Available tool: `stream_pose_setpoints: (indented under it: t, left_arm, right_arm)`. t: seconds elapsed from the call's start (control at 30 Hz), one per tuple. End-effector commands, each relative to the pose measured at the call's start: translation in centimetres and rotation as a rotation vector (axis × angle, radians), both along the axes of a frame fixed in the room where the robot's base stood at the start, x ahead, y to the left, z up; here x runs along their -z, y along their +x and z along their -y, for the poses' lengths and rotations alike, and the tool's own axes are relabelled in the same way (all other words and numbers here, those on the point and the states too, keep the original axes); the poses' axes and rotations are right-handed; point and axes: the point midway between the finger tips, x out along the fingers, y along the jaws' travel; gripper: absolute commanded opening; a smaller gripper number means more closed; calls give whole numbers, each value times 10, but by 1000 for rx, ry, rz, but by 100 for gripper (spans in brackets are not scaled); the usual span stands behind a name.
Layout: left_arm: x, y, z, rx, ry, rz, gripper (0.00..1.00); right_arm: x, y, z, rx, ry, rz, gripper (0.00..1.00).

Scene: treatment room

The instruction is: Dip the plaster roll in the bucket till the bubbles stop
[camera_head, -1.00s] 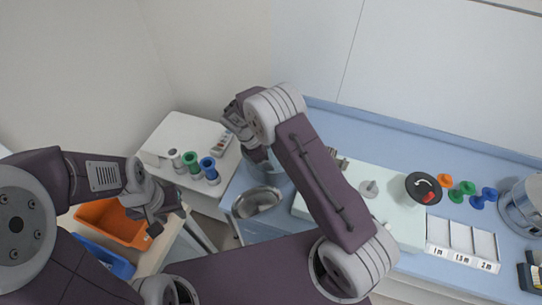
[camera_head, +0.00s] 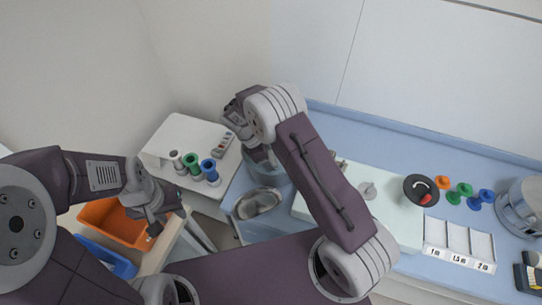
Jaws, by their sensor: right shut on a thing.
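The bucket (camera_head: 284,181) stands behind my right arm at the back left of the blue counter; only part of its grey side shows. My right gripper (camera_head: 254,150) is at the bucket, pointing down, its fingertips mostly hidden by my own wrist. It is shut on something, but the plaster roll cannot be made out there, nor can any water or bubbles. My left gripper (camera_head: 154,226) hangs over the edge of the orange bin at the left, away from the bucket. Its finger gap is not clear.
A metal dish (camera_head: 258,203) lies in front of the bucket. A white side table (camera_head: 153,150) holds coloured spools (camera_head: 191,165) and a remote. A pale board (camera_head: 395,222), black dial (camera_head: 415,186), coloured pegs and labelled tray (camera_head: 459,243) are right. Orange (camera_head: 112,222) and blue bins are left.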

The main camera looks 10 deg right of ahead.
Motion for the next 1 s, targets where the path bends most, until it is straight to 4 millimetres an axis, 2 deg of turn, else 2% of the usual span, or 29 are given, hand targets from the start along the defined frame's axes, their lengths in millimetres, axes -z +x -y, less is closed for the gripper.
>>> stream_pose_setpoints:
  t: [0.03,1.0]
  left_arm:
    - [-11,0,0,0,0,0,36]
    - [-101,0,0,0,0,0,36]
  right_arm:
    - [-12,0,0,0,0,0,24]
    - [-119,0,0,1,0,0,24]
